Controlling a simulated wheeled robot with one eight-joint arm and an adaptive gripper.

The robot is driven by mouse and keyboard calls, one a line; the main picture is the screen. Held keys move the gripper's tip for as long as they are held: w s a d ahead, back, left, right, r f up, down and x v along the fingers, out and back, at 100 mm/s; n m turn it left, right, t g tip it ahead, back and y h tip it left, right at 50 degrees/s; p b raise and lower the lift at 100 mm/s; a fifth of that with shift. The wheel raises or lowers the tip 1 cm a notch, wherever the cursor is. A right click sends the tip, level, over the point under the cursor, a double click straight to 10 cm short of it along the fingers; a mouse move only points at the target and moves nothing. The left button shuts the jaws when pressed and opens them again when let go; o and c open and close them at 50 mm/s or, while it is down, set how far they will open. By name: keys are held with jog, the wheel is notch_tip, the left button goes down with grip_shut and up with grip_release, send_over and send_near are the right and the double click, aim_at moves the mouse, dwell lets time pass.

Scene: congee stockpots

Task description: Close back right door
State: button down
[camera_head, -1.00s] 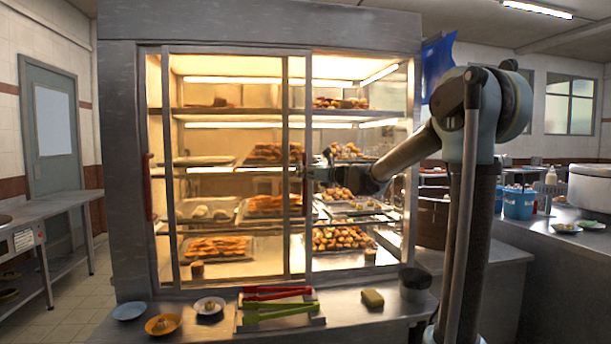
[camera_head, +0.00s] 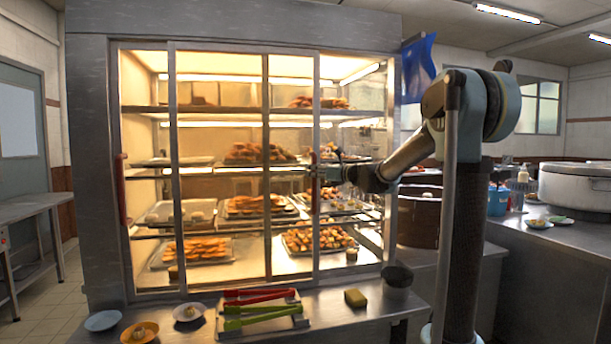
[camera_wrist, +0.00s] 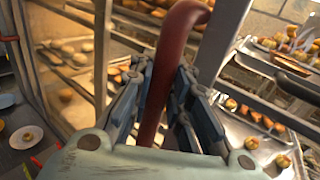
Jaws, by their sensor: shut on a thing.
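A lit metal food cabinet (camera_head: 230,30) has sliding glass doors. The sliding door with the right-hand red handle (camera_head: 313,185) has its frame edge (camera_head: 317,240) right of the cabinet's middle, and an opening shows to its right. My gripper (camera_head: 324,173) reaches in from the right at that handle. In the wrist view the curved red handle (camera_wrist: 166,75) passes between the two fingers of my gripper (camera_wrist: 158,105), which is shut on it. A second red handle (camera_head: 122,190) is at the cabinet's left side.
Trays of baked food (camera_head: 320,240) fill the shelves behind the glass. Tongs (camera_head: 262,308), a blue plate (camera_head: 103,321), an orange bowl (camera_head: 139,332), a sponge (camera_head: 355,297) and a dark cup (camera_head: 397,277) stand on the front ledge. A counter with a large pot (camera_head: 575,187) is at right.

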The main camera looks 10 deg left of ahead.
jog(key=w+d, duration=0.4)
jog(key=d, duration=0.6)
jog(key=w+d, duration=0.4)
jog(key=d, duration=0.7)
jog(key=w+d, duration=0.5)
jog(key=d, duration=0.5)
jog(key=shift+d, duration=0.4)
jog(key=c, duration=1.8)
grip_release()
jog(key=shift+d, duration=0.1)
jog(key=v, duration=1.1)
jog(key=shift+s+d, duration=0.25)
